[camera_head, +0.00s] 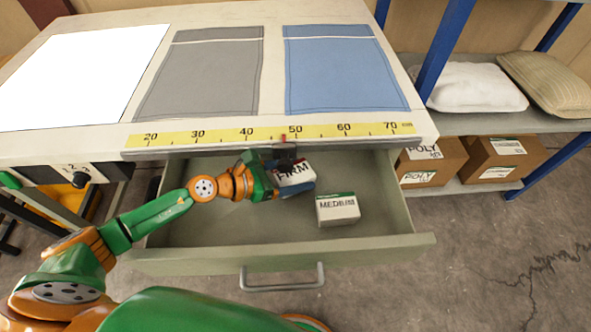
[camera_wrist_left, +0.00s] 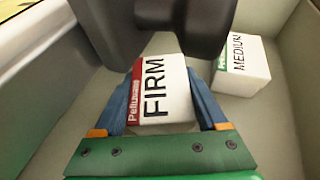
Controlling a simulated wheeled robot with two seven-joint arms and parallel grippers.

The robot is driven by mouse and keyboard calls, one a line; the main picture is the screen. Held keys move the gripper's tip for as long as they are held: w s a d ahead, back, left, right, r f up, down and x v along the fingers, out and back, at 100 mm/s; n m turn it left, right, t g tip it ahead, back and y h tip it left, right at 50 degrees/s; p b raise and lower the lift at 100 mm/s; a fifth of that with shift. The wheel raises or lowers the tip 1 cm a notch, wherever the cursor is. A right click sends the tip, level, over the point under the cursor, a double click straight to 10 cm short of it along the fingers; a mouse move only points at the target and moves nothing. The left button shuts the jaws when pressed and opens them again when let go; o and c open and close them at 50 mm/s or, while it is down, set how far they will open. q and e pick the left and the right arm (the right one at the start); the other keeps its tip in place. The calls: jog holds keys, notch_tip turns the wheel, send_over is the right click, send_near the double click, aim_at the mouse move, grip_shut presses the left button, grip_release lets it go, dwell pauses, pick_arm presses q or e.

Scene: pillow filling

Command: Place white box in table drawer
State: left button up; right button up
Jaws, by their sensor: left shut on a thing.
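The table drawer (camera_head: 200,260) is pulled open below the tabletop. My left gripper (camera_head: 296,188) reaches down into it. Its blue fingers (camera_wrist_left: 162,108) are shut on a white box marked FIRM (camera_head: 294,173), one finger on each side. This box has a red end in the left wrist view (camera_wrist_left: 160,88). I cannot tell whether it touches the drawer floor. A second white box, marked MEDIUM with a green edge (camera_head: 337,210), rests on the drawer floor to the right of the FIRM box. It also shows in the left wrist view (camera_wrist_left: 243,68). My right gripper is not in view.
The tabletop (camera_head: 270,112) with its yellow ruler overhangs the back of the drawer. Grey (camera_head: 205,75) and blue (camera_head: 340,72) covers lie on it. A shelf at the right holds pillows (camera_head: 465,88) and cartons (camera_head: 505,158). The drawer's left side and front floor are bare.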

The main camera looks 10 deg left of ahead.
aim_at(276, 182)
pick_arm(q)
jog(key=shift+a+f, duration=0.1)
jog(key=shift+f, duration=0.3)
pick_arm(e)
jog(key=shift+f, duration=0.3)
pick_arm(q)
jog(key=shift+s+f, duration=0.1)
jog(key=shift+f, duration=0.05)
jog(key=o, duration=1.3)
jog(key=shift+r, duration=0.3)
jog(key=b+v, duration=0.1)
jog(key=v, duration=0.4)
jog(key=b+v, duration=0.1)
jog(key=v, duration=0.2)
jog(key=shift+a+f+b, duration=0.15)
jog(key=shift+f+b, duration=0.2)
jog(key=shift+f, duration=0.05)
jog(key=shift+s+a+r, duration=0.55)
jog(key=shift+s+r, duration=0.05)
jog(key=shift+r, duration=0.05)
jog(key=shift+p+v, duration=0.4)
jog(key=shift+v, duration=0.6)
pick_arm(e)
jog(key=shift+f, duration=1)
pick_arm(q)
jog(key=shift+w+r, duration=0.1)
